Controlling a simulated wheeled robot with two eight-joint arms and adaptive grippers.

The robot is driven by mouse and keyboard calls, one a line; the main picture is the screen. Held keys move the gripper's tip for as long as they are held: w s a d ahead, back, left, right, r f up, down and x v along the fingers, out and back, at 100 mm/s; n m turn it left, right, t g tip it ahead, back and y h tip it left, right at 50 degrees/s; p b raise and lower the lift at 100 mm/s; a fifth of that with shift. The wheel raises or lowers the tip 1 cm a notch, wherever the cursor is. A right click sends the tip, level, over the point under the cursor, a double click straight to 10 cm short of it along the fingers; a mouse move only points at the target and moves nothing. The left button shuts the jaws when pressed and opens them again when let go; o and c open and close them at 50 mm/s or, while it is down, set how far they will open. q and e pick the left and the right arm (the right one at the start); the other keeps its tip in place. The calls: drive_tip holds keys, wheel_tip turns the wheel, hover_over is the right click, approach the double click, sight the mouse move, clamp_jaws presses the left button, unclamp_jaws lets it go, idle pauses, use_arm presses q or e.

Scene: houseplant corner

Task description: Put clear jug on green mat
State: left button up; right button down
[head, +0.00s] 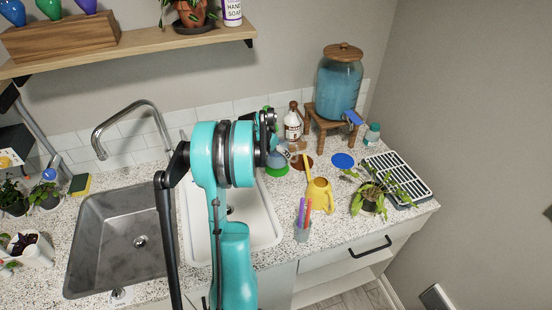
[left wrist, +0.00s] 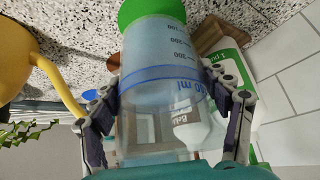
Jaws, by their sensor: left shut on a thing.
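The clear jug (left wrist: 160,95) has blue scale marks and a blue band. It fills the middle of the left wrist view, with my left gripper (left wrist: 168,105) shut around its sides. In the head view the jug (head: 277,159) is small and partly hidden behind my left gripper (head: 268,130). The green mat (head: 279,171) shows at the jug's base in the head view. The mat (left wrist: 150,9) also shows right at the jug's base end in the left wrist view. I cannot tell whether the base touches it. My right gripper is out of view.
A brown disc (head: 302,162) and a blue disc (head: 342,160) lie to the right. A yellow watering can (head: 320,196), a pen cup (head: 302,232), a brown-and-white bottle (head: 293,122) and a dispenser on a stand (head: 339,88) are close by. The sink (head: 130,220) lies left.

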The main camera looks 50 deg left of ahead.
use_arm(q)
wheel_tip(320, 180, down, 3)
drive_tip(key=shift+w+f+b, duration=0.1)
drive_tip(key=shift+w+b, duration=0.05)
drive_tip(key=shift+b, duration=0.45)
drive_tip(key=shift+f, duration=0.25)
drive_tip(key=shift+f, duration=0.1)
drive_tip(key=o, duration=1.6)
drive_tip(key=shift+o, duration=0.2)
